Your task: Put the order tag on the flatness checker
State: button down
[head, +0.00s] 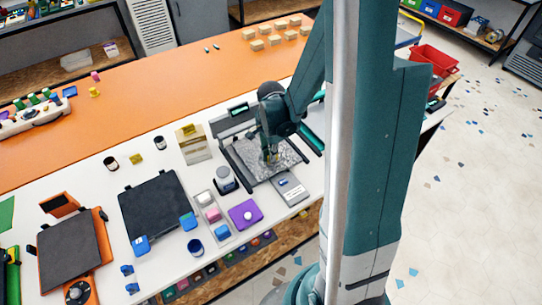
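My gripper (271,157) points down over the grey speckled plate of a black-framed printer (287,160). It is small here, and I cannot tell whether its fingers are open or shut or hold anything. I cannot tell surely which thing is the flatness checker. A purple square block with a pale knob (245,214) and a grey device with a dark top (225,181) stand left of the printer.
A black plate with blue corner pieces (158,212) and an orange printer with a dark plate (69,247) stand at the left. A tray of small blocks (211,215) and a dark blue cup (195,247) are nearby. My arm hides the table's right part.

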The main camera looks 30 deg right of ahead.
jog(key=shift+f, duration=0.15)
jog(key=c, duration=3.1)
grip_release()
jog(key=o, duration=0.4)
jog(key=shift+o, duration=0.2)
notch_tip(320, 180, up, 12)
jog(key=p, duration=0.1)
jog(key=shift+p, duration=0.35)
jog(key=shift+r, duration=0.25)
